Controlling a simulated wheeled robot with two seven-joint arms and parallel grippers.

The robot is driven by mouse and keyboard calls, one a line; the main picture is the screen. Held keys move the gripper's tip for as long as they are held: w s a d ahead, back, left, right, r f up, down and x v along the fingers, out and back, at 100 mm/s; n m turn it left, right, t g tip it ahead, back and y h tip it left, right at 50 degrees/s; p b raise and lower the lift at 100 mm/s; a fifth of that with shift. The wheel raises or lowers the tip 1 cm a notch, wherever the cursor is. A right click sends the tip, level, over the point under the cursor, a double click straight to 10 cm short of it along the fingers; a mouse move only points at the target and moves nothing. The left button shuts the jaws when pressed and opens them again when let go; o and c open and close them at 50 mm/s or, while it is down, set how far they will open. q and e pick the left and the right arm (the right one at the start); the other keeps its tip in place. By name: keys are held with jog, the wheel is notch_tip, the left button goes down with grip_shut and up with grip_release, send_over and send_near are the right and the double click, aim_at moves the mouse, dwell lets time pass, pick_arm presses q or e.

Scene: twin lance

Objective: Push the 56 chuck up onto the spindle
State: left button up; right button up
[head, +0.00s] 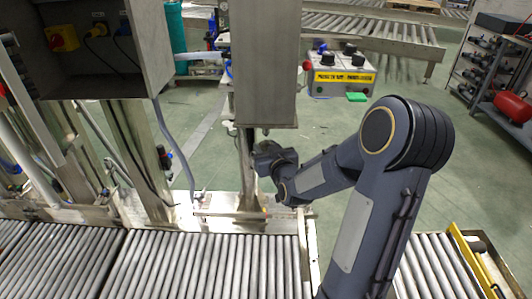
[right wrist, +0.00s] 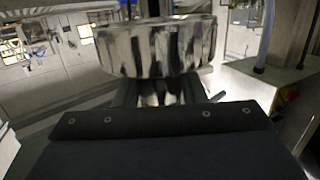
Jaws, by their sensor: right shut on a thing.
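The chuck (right wrist: 155,48) is a wide, shiny round metal piece with a narrower lower part, seen in the right wrist view. My right gripper (right wrist: 158,93) is shut on that narrower part, with the wide rim above the fingers. No number is readable on it. In the head view my right gripper (head: 267,153) is just below the tall metal housing (head: 266,70); the chuck cannot be made out clearly there. The spindle is not clearly seen, and I cannot tell whether the chuck touches it. My left gripper is not in view.
A roller conveyor (head: 205,262) runs along the front below my right arm. A metal post (head: 247,175) stands close to the gripper. A control box (head: 340,78) with knobs stands behind. Open green floor (head: 460,165) lies to the right.

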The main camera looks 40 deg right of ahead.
aim_at(267, 133)
jog(key=shift+r, duration=0.1)
dwell(0.3)
jog(key=shift+b, duration=0.5)
jog(key=shift+r+p, duration=0.7)
jog(key=shift+r, duration=0.5)
jog(key=shift+b, duration=0.8)
jog(key=shift+r+p, duration=0.9)
jog(key=shift+r, duration=0.9)
dwell(0.5)
jog(key=o, duration=1.3)
jog(key=shift+o, duration=0.3)
jog(key=shift+s+f, duration=0.1)
jog(key=shift+f, duration=0.1)
jog(key=v, duration=0.7)
jog(key=shift+s+a+b, duration=0.15)
jog(key=shift+s+b, duration=0.2)
